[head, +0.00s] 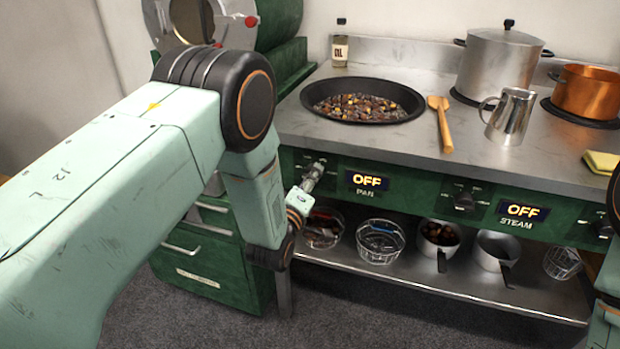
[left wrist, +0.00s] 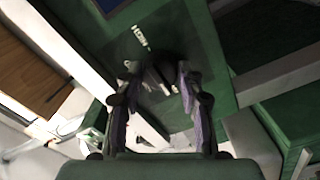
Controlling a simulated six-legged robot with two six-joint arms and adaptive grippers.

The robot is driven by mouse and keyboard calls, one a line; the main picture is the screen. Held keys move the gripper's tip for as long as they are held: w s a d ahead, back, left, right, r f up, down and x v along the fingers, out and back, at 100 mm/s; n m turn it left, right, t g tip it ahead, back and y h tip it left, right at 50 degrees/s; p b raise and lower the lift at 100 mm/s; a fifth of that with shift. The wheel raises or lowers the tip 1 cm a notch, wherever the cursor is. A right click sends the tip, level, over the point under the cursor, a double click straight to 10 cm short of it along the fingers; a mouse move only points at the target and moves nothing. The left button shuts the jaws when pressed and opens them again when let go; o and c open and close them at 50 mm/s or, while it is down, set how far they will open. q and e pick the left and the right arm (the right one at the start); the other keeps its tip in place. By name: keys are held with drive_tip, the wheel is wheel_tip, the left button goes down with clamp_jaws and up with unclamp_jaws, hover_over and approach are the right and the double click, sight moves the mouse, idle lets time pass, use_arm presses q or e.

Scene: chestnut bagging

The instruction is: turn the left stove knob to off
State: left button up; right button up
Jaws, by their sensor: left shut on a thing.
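My left gripper (head: 313,177) reaches the green stove front at the left knob, beside the PAN display (head: 367,181), which reads OFF in yellow. The gripper covers the left knob in the head view. In the left wrist view the two fingers (left wrist: 172,80) are shut on the dark left knob (left wrist: 160,66), whose exact angle I cannot tell. A second black knob (head: 464,201) sits to the right, beside the STEAM display (head: 523,211), which also reads OFF.
A black pan of chestnuts (head: 318,113), a wooden spatula (head: 440,124), a metal pitcher (head: 510,116), a steel pot (head: 497,66) and a copper pot (head: 588,92) stand on the stove top. Below, a shelf (head: 440,282) holds wire baskets and cups. Green drawers (head: 205,255) stand left.

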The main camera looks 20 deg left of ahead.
idle(0.3)
use_arm(q)
drive_tip(key=o, duration=1.2)
drive_tip(key=shift+c, duration=0.2)
drive_tip(key=s, duration=1.2)
drive_tip(key=shift+a, duration=0.15)
